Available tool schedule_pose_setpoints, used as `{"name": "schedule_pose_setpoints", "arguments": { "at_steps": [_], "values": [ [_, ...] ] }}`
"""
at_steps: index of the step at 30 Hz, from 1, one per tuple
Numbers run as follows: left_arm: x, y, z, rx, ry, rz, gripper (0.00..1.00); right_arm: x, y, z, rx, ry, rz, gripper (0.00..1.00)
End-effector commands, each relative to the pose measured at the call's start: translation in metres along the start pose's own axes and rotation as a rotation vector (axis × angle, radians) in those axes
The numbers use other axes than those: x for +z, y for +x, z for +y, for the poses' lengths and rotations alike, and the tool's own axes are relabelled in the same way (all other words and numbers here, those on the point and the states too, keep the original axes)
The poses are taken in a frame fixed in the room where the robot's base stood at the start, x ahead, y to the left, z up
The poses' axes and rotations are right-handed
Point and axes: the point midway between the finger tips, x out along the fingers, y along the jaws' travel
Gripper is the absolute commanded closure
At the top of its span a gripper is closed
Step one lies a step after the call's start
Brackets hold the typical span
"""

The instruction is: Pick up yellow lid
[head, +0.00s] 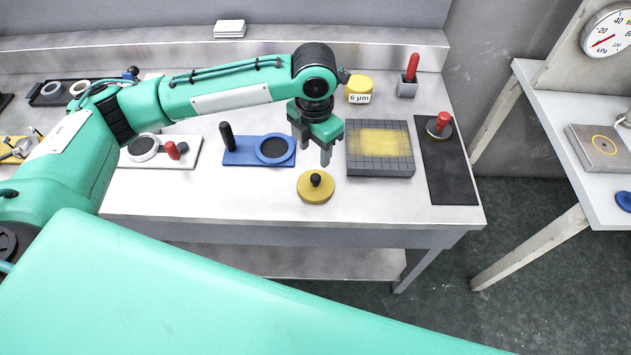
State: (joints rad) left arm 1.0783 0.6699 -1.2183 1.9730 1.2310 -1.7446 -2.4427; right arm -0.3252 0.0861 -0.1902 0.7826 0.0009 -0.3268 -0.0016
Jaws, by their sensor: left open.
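A round yellow lid (312,193) with a black knob on top lies flat on the metal bench, near the bench's front edge. My left gripper (314,152) points down above and just behind it in the head view. Its two fingers are apart with nothing between them, and it does not appear to touch the lid. A small yellow-topped jar (358,87) with a "6 µm" label stands farther back. My right gripper is not in view.
A grey gridded plate with a yellow patch (395,168) sits right of the lid. A blue holder (240,157) with a black handle is to the left. A dark mat (455,180) bears a red-knobbed piece (440,123). Bare bench lies around the lid's front and left.

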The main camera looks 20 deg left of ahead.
Motion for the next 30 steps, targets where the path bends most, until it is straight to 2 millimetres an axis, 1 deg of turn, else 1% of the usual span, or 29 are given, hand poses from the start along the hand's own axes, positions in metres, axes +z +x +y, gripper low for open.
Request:
{"name": "schedule_pose_setpoints", "arguments": {
  "at_steps": [1,3,6,14,18,21,24,29,30],
  "values": [
    [-0.001,0.01,0.0,-0.001,-0.001,0.003,0.52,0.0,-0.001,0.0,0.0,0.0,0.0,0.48],
    [0.0,0.021,0.0,-0.001,-0.001,0.001,0.52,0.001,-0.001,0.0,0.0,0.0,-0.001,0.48],
    [0.0,0.032,0.0,0.0,-0.001,0.001,0.52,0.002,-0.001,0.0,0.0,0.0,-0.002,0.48],
    [-0.001,0.047,-0.002,0.0,-0.001,0.001,0.52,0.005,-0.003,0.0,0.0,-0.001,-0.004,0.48],
    [-0.002,0.067,-0.005,0.0,-0.002,0.002,0.52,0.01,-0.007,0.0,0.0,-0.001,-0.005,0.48],
    [-0.002,0.083,-0.005,0.0,-0.001,0.001,0.52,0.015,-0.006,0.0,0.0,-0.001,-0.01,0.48],
    [-0.002,0.089,-0.005,0.001,0.0,-0.002,0.52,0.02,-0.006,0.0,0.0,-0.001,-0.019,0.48],
    [-0.002,0.09,-0.005,0.001,0.0,-0.003,0.52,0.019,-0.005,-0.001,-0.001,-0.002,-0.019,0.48],
    [-0.002,0.09,-0.005,0.001,0.0,-0.003,0.56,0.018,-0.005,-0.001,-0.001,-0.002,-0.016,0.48]
  ]
}}
